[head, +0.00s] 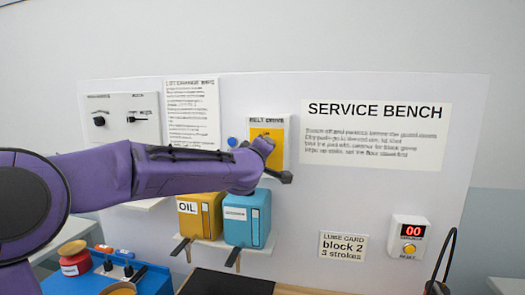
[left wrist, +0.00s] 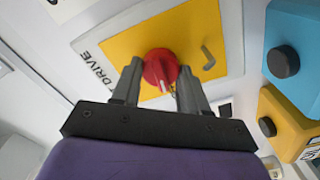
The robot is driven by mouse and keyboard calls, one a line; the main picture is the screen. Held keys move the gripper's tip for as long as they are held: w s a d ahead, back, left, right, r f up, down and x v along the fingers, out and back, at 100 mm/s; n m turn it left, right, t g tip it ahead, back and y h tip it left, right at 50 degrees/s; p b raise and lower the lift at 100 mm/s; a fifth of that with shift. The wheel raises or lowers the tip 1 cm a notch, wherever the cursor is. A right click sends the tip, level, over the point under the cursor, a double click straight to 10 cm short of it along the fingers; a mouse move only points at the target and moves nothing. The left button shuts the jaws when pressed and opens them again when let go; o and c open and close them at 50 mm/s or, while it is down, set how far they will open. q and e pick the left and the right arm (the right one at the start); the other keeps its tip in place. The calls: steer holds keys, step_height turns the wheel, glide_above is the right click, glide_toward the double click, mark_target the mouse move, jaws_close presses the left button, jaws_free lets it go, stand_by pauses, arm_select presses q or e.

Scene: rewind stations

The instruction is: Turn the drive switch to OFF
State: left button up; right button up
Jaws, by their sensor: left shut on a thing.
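The drive switch is a red rotary knob (left wrist: 160,70) on a yellow plate (left wrist: 125,45) labelled DRIVE in the left wrist view. A short white mark on the knob points toward the bottom of that view. ON and OFF lettering cannot be read. My left gripper (left wrist: 158,80) is shut on the knob, one finger on each side. In the head view the yellow plate (head: 268,126) shows under a BELT DRIVE label, and my left gripper (head: 284,172) and arm hide the knob. My right gripper is not in view.
A grey bent peg (left wrist: 208,58) stands on the plate beside the knob. A yellow OIL container (head: 195,215) and a blue container (head: 245,220) stand on a shelf below. A red-digit counter (head: 411,233) is at the right. Several items sit on a blue surface (head: 90,285) at lower left.

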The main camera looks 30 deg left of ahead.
arm_select(q)
steer(key=shift+f, duration=0.2)
stand_by(0.3)
steer(key=o, duration=1.1)
steer(key=shift+r, duration=0.1)
steer(key=shift+c, duration=0.2)
steer(key=shift+s, duration=0.1)
steer(key=p+v, duration=0.3)
steer(key=v, duration=0.7)
steer(key=shift+s+p, duration=0.2)
steer(key=shift+p, duration=0.15)
